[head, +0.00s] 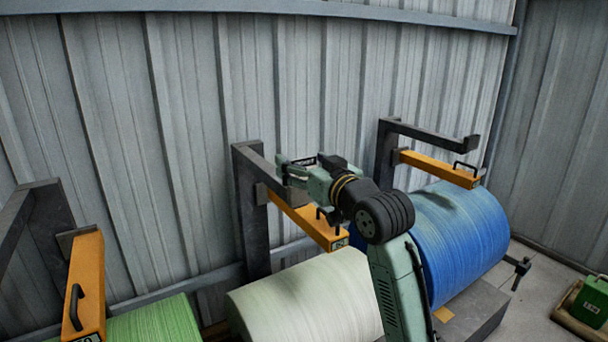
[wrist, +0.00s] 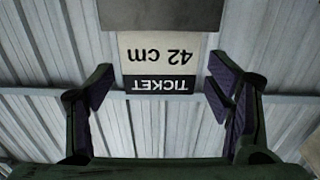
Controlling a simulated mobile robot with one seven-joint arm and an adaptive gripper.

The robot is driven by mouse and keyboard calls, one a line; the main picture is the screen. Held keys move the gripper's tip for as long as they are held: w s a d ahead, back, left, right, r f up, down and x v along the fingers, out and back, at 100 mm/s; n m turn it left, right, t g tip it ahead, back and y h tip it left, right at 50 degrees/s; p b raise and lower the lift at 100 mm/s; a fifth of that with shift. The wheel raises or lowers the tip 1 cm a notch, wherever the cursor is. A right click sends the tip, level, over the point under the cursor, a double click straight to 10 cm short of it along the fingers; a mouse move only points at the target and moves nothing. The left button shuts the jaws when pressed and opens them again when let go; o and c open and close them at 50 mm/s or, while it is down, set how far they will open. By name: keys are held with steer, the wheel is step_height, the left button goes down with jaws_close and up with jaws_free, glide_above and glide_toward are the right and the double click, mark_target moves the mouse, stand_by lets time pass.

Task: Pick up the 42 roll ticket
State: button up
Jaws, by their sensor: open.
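The 42 roll ticket (wrist: 160,55) is a pale card with a black band, printed "42 cm" and "TICKET", upside down in the wrist view. Its other end meets a dark grey block (wrist: 162,14) at the top of that view. My gripper (wrist: 160,97) is open, with one purple-padded finger on each side of the card's near end and a gap on both sides. In the head view my gripper (head: 288,172) is up by the middle dark post, partly hidden by my wrist. I cannot make out the ticket there.
Green (head: 155,322), white (head: 310,300) and blue (head: 455,240) rolls lie below. Orange arms (head: 310,218) with black handles jut from dark posts (head: 250,225) close to my arm. A corrugated wall (head: 190,130) stands behind.

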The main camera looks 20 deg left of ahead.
steer(key=shift+w, duration=0.1)
steer(key=shift+c, duration=0.3)
steer(key=c, duration=0.8)
